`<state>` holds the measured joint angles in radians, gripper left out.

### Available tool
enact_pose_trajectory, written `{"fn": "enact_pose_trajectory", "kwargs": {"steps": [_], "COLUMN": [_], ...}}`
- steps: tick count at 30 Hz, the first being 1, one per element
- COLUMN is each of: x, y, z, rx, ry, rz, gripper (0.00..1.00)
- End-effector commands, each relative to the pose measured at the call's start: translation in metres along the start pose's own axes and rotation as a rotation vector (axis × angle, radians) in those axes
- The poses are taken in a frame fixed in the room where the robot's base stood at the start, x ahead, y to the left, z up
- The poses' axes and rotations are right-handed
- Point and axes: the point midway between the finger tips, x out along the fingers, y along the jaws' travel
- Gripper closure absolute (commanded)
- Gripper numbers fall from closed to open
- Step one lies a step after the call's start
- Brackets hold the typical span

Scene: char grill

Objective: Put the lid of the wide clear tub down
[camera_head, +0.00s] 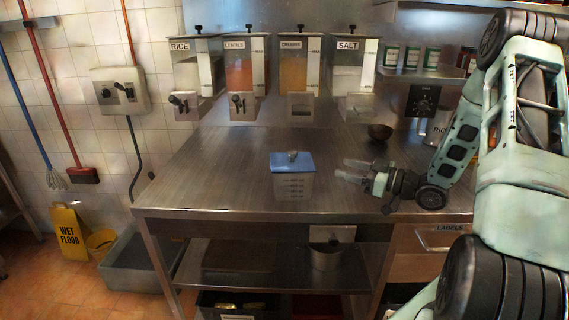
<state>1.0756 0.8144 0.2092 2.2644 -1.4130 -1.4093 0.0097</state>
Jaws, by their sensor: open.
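A clear tub (293,187) with measuring marks on its front stands upright on the steel counter, near the front edge. Its blue lid (292,163) lies over the top of the tub, with a small grey knob (293,155) in the middle. The lid looks flat on the rim, but I cannot tell whether it is fully seated. My gripper (352,170) is to the right of the tub, fingers pointing left toward it. It is open and empty, apart from the lid.
The steel counter (220,165) is clear to the left of the tub. A dark bowl (380,131) sits behind my gripper. Wall dispensers, among them the salt one (352,75), hang over the counter's back. A yellow wet floor sign (69,235) stands at left.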

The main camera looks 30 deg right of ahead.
Motion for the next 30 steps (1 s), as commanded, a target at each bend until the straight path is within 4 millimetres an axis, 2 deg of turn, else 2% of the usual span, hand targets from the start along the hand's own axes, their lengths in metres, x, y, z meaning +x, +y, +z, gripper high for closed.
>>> {"fn": "enact_pose_trajectory", "kwargs": {"steps": [12,15,23,30], "x": [0.086,0.099,0.118,0.152], "y": [-0.002,-0.002,-0.003,-0.006], "z": [-0.003,-0.002,-0.003,-0.003], "rx": [0.002,0.0,0.002,0.001], "ry": [0.001,0.001,0.001,0.001], "rz": [-0.005,-0.005,-0.004,-0.004], "gripper": [0.49,0.49,0.49,0.49]}}
